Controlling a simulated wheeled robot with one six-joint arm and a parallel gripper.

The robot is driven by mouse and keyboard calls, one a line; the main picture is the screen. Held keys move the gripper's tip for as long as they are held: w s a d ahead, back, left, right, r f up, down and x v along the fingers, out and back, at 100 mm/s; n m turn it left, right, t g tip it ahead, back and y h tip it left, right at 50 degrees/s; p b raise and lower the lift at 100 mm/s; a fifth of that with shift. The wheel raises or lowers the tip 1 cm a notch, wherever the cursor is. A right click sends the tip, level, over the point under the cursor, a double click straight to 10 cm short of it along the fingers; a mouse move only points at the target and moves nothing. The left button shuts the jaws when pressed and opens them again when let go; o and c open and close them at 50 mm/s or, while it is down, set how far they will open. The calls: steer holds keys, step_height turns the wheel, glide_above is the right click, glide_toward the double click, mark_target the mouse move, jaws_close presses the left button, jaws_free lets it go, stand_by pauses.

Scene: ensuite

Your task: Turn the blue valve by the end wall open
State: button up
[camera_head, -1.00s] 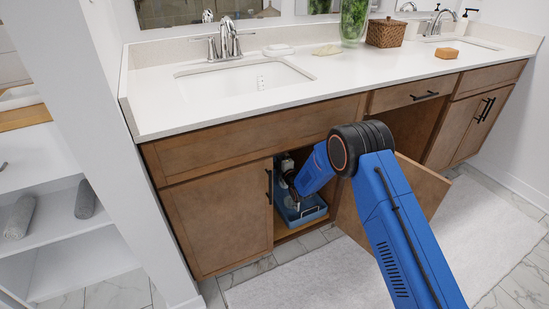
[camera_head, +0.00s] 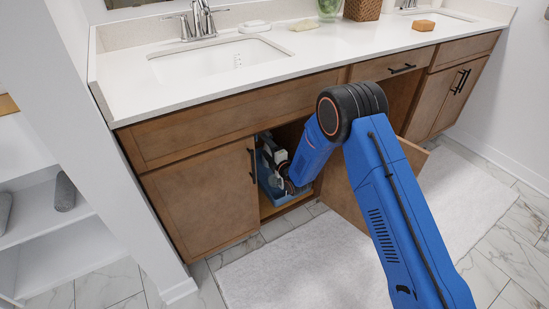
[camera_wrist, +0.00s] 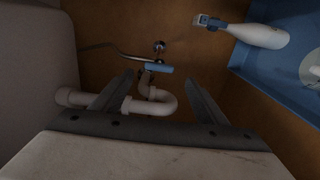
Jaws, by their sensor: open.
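The blue valve (camera_wrist: 159,68) shows in the wrist view as a small blue handle, below a round metal fitting on the brown cabinet wall. My gripper (camera_wrist: 160,75) is open, with one finger on each side of the valve in the picture. The fingers look short of the valve, and I see no contact. In the head view my arm reaches through the open door into the cabinet under the near sink. The valve is hidden there, and the fingers cannot be made out.
A white drain pipe (camera_wrist: 150,106) curves between and behind the fingers. The open cabinet door (camera_head: 343,193) stands beside my arm. A closed door (camera_head: 205,200) is on the left.

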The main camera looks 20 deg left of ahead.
steer(key=v, duration=0.8)
steer(key=shift+s+d, duration=0.1)
